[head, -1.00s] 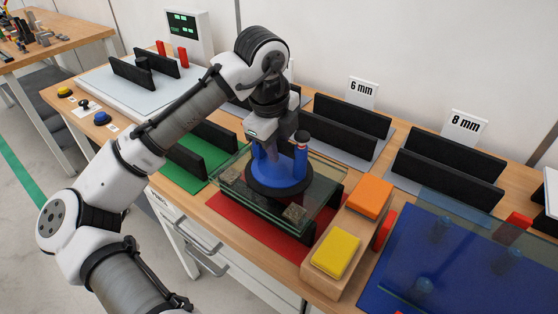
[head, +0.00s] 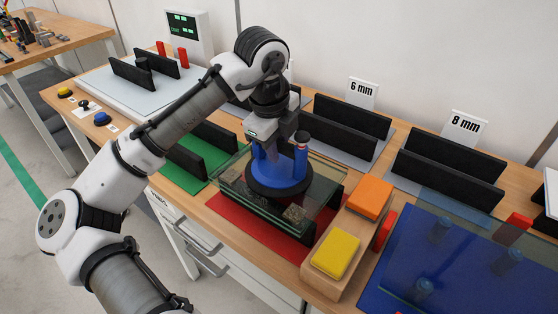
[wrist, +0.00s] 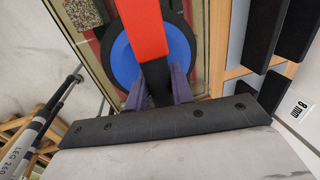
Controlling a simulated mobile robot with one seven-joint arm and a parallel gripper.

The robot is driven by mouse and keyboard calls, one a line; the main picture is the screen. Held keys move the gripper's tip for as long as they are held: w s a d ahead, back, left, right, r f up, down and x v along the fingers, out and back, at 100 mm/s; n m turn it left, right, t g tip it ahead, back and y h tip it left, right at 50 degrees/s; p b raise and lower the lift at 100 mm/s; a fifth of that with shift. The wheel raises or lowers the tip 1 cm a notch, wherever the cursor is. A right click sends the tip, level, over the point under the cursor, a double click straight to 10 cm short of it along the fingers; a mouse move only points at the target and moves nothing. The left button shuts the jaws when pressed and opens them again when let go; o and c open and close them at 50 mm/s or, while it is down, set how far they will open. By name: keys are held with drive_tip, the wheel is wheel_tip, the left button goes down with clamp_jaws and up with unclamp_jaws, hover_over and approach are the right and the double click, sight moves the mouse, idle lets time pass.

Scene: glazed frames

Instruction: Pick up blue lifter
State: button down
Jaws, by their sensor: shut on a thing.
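The blue lifter (head: 279,178) is a round blue cup with a black rim and an upright handle. It sits on a glass pane (head: 322,200) above a red mat. My gripper (head: 277,140) comes down from above and is shut on the lifter's handle. In the wrist view, the blue disc of the lifter (wrist: 122,62) shows below a red bar, between my gripper's fingers (wrist: 166,88). The exact contact is partly hidden by the gripper. I cannot tell any gap between lifter and pane.
A wooden block with an orange pad (head: 369,197) and a yellow pad (head: 335,253) stands close on the right. Black racks marked 6 mm (head: 345,125) and 8 mm (head: 452,168) stand behind. Another glass pane (head: 480,250) lies over a blue mat at right.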

sight(278, 140)
drive_tip(key=shift+r, duration=0.15)
wheel_tip(278, 140, up, 20)
drive_tip(key=shift+b, duration=0.45)
idle(0.7)
